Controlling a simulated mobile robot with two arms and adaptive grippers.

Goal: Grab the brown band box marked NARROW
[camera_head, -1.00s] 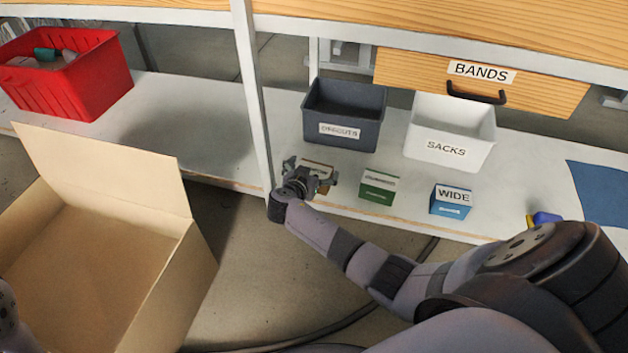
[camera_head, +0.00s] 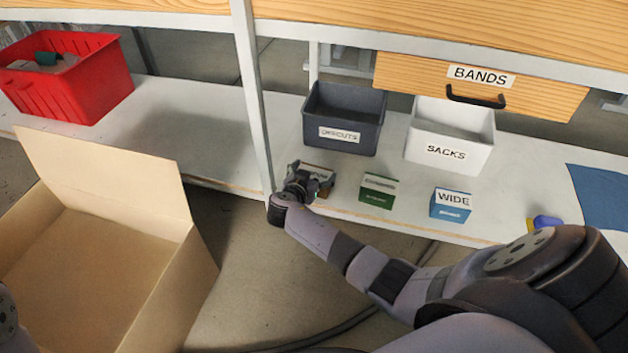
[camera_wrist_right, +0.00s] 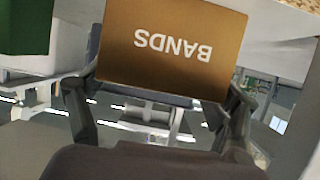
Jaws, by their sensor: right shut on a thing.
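The brown box (camera_head: 318,170) is on the lower shelf, left of the green box, and mostly hidden behind my right gripper (camera_head: 308,182) in the head view. In the right wrist view the brown box (camera_wrist_right: 172,45) shows the word BANDS upside down. The right gripper's fingers (camera_wrist_right: 163,87) are on either side of it, shut on it. The NARROW marking cannot be read. My left gripper is not in view; only a piece of my left arm shows at the lower left edge.
A green box (camera_head: 378,191) and a blue WIDE box (camera_head: 451,205) stand to the right. Behind are a dark OFFCUTS bin (camera_head: 345,118) and a white SACKS bin (camera_head: 449,137). A shelf post (camera_head: 254,110) stands close left. An open carton (camera_head: 160,290) is lower left.

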